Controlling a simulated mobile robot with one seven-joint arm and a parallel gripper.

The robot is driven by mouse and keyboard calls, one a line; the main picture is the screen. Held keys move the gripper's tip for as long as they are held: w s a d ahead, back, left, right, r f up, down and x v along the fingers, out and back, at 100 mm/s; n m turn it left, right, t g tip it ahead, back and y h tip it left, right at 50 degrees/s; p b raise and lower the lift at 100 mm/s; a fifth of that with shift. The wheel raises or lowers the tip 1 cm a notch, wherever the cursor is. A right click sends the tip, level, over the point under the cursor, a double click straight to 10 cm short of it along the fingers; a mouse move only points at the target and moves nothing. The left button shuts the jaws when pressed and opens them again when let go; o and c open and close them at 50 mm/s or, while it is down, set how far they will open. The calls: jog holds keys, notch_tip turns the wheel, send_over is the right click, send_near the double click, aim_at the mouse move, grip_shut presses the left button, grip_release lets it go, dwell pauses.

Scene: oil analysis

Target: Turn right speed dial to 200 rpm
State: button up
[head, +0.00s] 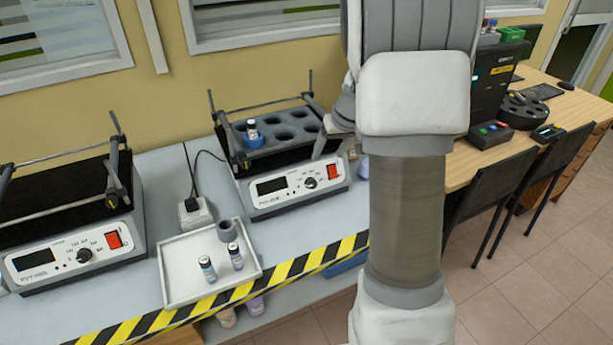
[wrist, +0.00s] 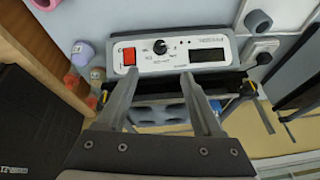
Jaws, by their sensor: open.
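The right shaker's speed dial (head: 310,183) is a small black knob on its white front panel (head: 290,190). It sits between a dark display (head: 271,186) and a red switch (head: 333,172). In the wrist view the panel appears upside down, with the dial (wrist: 160,46) just beyond my fingertips. My gripper (wrist: 159,76) is open and empty, its two fingers apart in front of the panel and not around the dial. In the head view my gripper (head: 337,138) is at the shaker's right end, partly hidden by my arm. The dial's setting is too small to read.
A second shaker (head: 70,252) stands at the left. A white tray (head: 180,280) with small vials lies in front. The right shaker's rack (head: 275,150) holds a vial in a blue holder.

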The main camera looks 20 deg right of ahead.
aim_at(313, 184)
jog(key=b+x, duration=0.2)
jog(key=x, duration=1.4)
jog(key=shift+w+a+f, duration=0.1)
jog(key=shift+w+f, duration=0.05)
jog(key=shift+f, duration=0.2)
grip_shut()
